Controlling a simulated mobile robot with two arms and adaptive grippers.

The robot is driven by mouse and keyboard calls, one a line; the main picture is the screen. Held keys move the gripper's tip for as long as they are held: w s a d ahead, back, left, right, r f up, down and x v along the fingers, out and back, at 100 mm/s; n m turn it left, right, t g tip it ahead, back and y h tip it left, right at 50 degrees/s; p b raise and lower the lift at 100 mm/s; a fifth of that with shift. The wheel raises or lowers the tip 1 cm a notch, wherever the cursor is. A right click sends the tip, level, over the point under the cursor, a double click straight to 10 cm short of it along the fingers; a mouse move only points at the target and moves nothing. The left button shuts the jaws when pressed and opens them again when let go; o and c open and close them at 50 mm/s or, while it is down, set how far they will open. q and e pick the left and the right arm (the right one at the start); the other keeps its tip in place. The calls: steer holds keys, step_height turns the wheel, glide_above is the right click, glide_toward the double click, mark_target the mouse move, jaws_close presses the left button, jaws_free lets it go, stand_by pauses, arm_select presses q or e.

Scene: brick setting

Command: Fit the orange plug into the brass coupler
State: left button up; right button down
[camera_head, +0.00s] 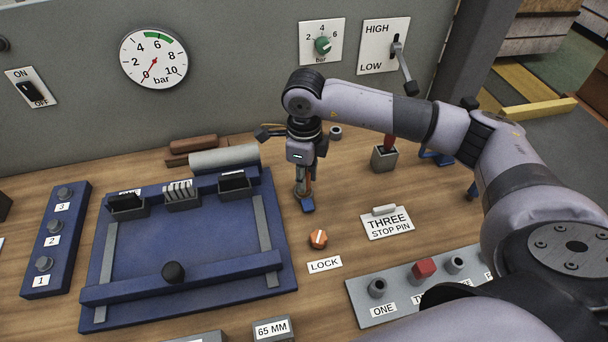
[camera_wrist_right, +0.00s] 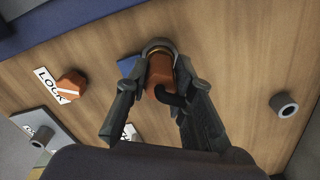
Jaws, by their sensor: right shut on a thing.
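My right gripper (camera_head: 304,184) points down at the middle of the bench, above a small blue base (camera_head: 308,206). In the right wrist view its two fingers (camera_wrist_right: 155,95) are closed around the orange plug (camera_wrist_right: 160,70), which has a black curved piece at its near end. The brass coupler (camera_wrist_right: 157,44) shows as a ring with a grey and brass rim at the plug's far end. The plug lines up with the ring and seems to meet it; I cannot tell how deep it sits. In the head view the fingers hide most of both. My left gripper is out of view.
A blue fixture (camera_head: 190,255) stands left of the gripper. The orange LOCK knob (camera_head: 318,238) and the STOP PIN sign (camera_head: 388,222) are in front. A grey holder (camera_head: 384,158) and a small grey ring (camera_head: 335,132) stand behind. A grey panel (camera_head: 400,300) lies front right.

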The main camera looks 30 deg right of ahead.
steer(key=shift+f, duration=0.25)
steer(key=c, duration=1.3)
jaws_free()
steer(key=shift+o, duration=0.4)
steer(key=o, duration=0.3)
steer(key=shift+o, duration=0.2)
steer(key=shift+r, duration=0.2)
steer(key=shift+r+p, duration=1.45)
steer(key=shift+r, duration=1.45)
steer(key=shift+f, duration=0.1)
